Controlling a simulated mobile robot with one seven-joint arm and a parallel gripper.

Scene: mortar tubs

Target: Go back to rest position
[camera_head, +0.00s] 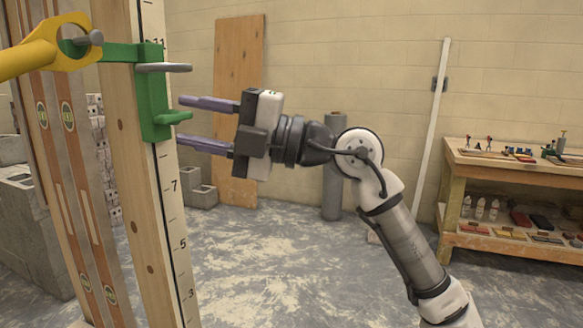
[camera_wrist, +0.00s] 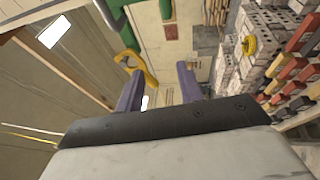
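My gripper (camera_head: 182,122) is raised in the middle left of the head view, with its two purple fingers pointing left.
A yellow tool end (camera_head: 45,48) sticks in at the upper left. Spirit levels (camera_head: 70,150) stand beside the post. Grey blocks (camera_head: 30,225) are at the left. A workbench (camera_head: 500,165) stands at the right, and a grey cylinder (camera_head: 333,185) by the wall.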

